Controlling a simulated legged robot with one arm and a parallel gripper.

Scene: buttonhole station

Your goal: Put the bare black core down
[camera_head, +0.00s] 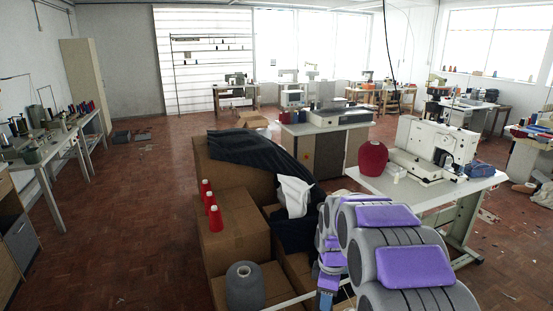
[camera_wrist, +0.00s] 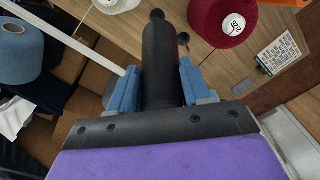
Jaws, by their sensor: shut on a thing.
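The bare black core (camera_wrist: 162,60) is a dark tube with a small knob at its far end, held between the two blue fingers of my gripper (camera_wrist: 153,88) in the wrist view. The fingers press on it from both sides. It points away from the wrist, over a wood-coloured surface (camera_wrist: 205,70). I cannot tell whether the core touches that surface. In the head view my purple and grey arm fills the lower right, and I cannot make out the core there.
In the wrist view a dark red cone (camera_wrist: 232,30) with a white end and a printed sheet (camera_wrist: 278,53) are near the core. A blue-grey cone (camera_wrist: 18,52) is at left. In the head view, cardboard boxes (camera_head: 236,226) stand left of my arm; a machine table (camera_head: 430,190) stands behind.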

